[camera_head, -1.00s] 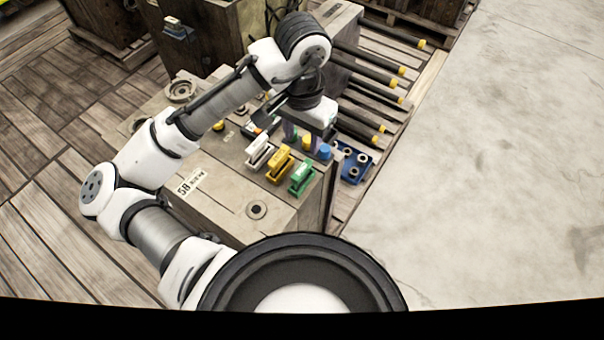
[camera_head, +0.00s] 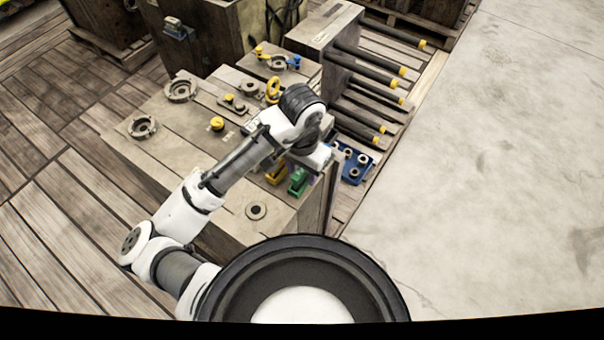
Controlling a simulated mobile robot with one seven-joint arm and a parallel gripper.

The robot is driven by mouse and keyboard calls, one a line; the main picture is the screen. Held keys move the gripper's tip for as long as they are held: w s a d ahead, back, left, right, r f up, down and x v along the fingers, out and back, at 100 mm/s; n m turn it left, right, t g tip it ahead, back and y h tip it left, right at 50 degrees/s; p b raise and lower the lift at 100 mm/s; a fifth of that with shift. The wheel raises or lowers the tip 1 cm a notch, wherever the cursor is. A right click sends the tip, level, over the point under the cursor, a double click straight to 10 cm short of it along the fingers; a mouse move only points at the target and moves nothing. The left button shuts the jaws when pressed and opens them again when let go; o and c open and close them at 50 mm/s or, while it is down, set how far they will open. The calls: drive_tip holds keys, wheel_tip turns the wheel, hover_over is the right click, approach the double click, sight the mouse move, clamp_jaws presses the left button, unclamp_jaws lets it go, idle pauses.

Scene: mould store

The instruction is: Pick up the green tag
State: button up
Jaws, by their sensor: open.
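The green tag (camera_head: 299,187) stands on the wooden mould block near its right edge, beside a yellow tag (camera_head: 276,176). My gripper (camera_head: 302,172) points down right over the green tag. The gripper body hides the tag's upper part and most of the fingers. The jaws are open. I cannot tell whether the fingers are around the tag or just above it. My arm also covers part of the yellow tag and the place where a white tag showed earlier.
The wooden block (camera_head: 230,188) carries metal rings, a yellow knob (camera_head: 217,124) and a yellow eyebolt (camera_head: 273,88). A blue holed block (camera_head: 355,163) sits on the pallet just right. Dark rods with yellow ends lie behind it. Open concrete floor (camera_head: 490,180) is at the right.

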clamp_jaws()
idle(0.4)
wheel_tip(320, 180, up, 20)
drive_tip(key=p, duration=0.1)
idle(0.4)
idle(0.5)
